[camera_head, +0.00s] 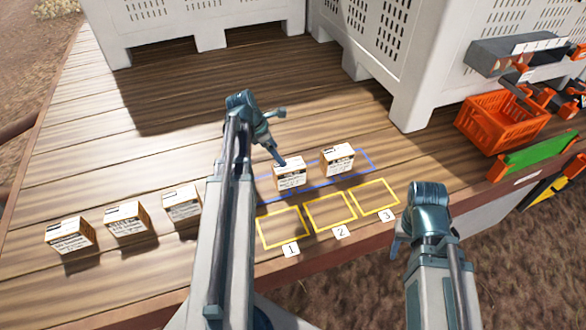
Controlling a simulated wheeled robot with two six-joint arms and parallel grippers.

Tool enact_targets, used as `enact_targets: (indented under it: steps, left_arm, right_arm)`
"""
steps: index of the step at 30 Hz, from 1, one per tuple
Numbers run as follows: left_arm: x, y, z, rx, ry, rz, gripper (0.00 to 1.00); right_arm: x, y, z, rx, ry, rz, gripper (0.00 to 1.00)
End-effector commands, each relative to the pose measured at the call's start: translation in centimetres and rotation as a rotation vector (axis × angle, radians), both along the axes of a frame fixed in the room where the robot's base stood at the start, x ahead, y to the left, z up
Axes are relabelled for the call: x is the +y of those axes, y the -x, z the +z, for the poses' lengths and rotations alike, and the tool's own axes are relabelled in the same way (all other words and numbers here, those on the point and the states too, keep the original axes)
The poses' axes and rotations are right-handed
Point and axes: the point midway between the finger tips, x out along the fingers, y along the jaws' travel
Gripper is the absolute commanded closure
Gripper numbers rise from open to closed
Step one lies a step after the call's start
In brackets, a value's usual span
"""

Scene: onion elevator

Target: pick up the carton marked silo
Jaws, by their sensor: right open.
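Several small cartons with printed labels stand on the wooden deck. Three stand in a row at the left: the left carton (69,236), the middle carton (127,219) and the third carton (182,203). Two more, a nearer carton (291,174) and a farther carton (338,160), stand inside a blue outline. The labels are too small to read, so I cannot tell which is marked silo. My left gripper (278,155) is beside the nearer carton, its tip close to the top; contact and jaw opening are unclear. My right gripper (398,243) is open, low at the right, away from the cartons.
Yellow outlined squares (283,228) numbered 1, 2 and 3 lie empty along the deck's front edge. Large white bins (200,18) stand at the back. An orange crate (500,122) is at the right. My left arm hides part of the deck beside the third carton.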

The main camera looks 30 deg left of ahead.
Motion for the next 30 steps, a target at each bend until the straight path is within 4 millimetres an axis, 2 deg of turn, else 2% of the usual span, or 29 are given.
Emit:
enact_targets:
  steps: [8,21,30]
  left_arm:
    - [-0.4,-0.4,-1.8,0.000,0.000,-0.003,0.00]
    - [-2.0,-2.2,-7.7,0.000,0.000,-0.003,0.00]
    - [-2.3,-2.4,-8.1,-0.001,-0.001,-0.002,0.00]
  right_arm:
    - [0.0,0.0,-1.8,0.000,0.000,-0.001,0.50]
    - [0.0,0.0,-7.7,-0.002,0.000,0.003,0.50]
    - [0.0,0.0,-8.1,-0.002,0.001,0.005,0.50]
